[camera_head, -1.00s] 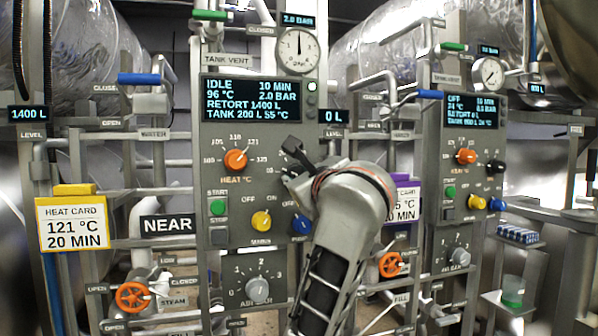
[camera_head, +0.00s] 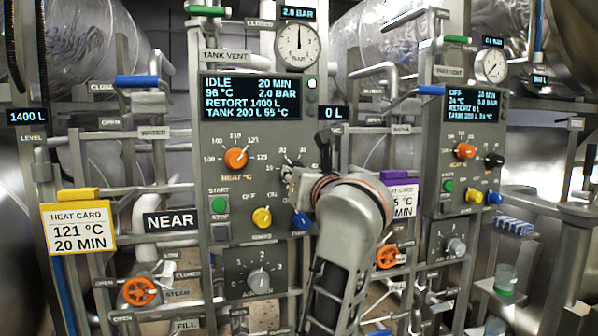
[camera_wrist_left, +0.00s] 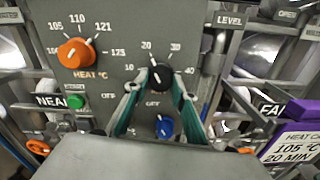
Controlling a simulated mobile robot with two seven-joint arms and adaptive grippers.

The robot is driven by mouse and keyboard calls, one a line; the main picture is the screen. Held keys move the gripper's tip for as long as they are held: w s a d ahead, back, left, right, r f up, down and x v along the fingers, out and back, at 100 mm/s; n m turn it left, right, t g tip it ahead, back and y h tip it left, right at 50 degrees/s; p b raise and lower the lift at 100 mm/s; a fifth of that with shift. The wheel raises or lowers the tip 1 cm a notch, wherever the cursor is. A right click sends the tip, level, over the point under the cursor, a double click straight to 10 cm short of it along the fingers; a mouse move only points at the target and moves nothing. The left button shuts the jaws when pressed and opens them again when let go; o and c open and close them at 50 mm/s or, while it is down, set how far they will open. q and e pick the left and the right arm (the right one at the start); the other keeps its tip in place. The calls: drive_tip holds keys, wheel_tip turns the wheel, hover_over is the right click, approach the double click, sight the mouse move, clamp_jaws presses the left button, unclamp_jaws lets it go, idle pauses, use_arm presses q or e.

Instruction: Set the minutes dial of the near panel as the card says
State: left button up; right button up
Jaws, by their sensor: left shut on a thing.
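The near panel (camera_head: 212,140) carries a display (camera_head: 250,97) reading IDLE, 20 MIN, 96 °C, 2.0 BAR. The yellow-edged heat card (camera_head: 79,229) at the left reads 121 °C, 20 MIN. The black minutes dial (camera_wrist_left: 159,78) shows in the left wrist view, its white pointer toward the 20 mark. My left gripper (camera_wrist_left: 161,82) has one finger on each side of this dial and is shut on it. In the head view my left gripper (camera_head: 292,178) and wrist largely cover the dial. My right gripper is not in view.
The orange heat dial (camera_head: 236,159) is left of the minutes dial. A blue knob (camera_wrist_left: 164,127) sits just below it, between my fingers in the wrist view. A yellow knob (camera_head: 262,217) is lower left. The far panel (camera_head: 436,160) and a purple-edged card (camera_head: 401,198) are to the right.

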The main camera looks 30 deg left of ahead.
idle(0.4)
use_arm(q)
drive_tip(key=o, duration=1.1)
wheel_tip(320, 180, up, 10)
drive_tip(key=shift+r, duration=0.1)
